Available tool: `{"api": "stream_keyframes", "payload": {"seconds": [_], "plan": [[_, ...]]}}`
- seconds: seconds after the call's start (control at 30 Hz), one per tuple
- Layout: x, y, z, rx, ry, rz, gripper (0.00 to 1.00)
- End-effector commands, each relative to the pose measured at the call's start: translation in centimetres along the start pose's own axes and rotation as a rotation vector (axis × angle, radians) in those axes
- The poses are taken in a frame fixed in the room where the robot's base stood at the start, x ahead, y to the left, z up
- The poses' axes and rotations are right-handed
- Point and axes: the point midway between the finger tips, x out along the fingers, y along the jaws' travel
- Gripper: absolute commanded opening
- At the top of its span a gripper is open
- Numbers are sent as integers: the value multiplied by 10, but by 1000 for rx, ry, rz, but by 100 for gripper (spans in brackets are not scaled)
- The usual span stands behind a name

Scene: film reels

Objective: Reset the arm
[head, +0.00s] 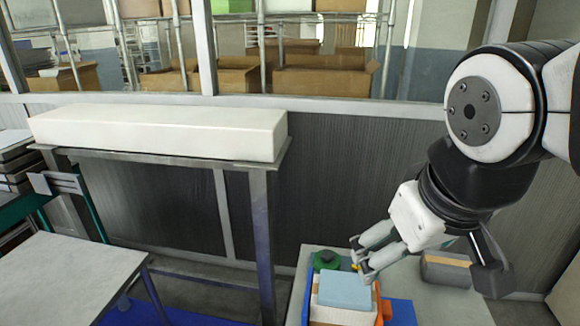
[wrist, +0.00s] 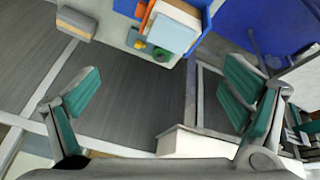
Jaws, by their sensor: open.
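My gripper (head: 358,257) hangs at the lower right in the head view, in front of the arm's white and black links. In the wrist view my gripper (wrist: 162,95) has its two green-padded fingers spread wide apart, with nothing between them but the distant grey panelled wall. In the head view the fingertips appear just beside and above a small table (head: 440,300) with a light blue box (head: 345,289) on a white stack. I cannot tell how far above it they are. A green round thing (head: 326,260) lies behind the box.
A long white block (head: 160,132) rests on a metal-framed stand at the left. A grey table (head: 65,275) stands at the lower left. A grey and tan box (head: 446,270) lies behind my gripper. Orange and blue items flank the stack. Cardboard boxes (head: 325,78) sit beyond the low wall.

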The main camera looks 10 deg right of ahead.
Motion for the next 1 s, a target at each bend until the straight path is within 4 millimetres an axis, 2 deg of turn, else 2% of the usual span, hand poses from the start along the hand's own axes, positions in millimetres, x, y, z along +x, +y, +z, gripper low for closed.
{"api": "stream_keyframes", "payload": {"seconds": [0.1,0.2,1.0], "plan": [[-12,-4,8,88,63,-63,93],[-16,-4,12,127,85,-92,93],[-17,-5,12,138,89,-99,93]]}}
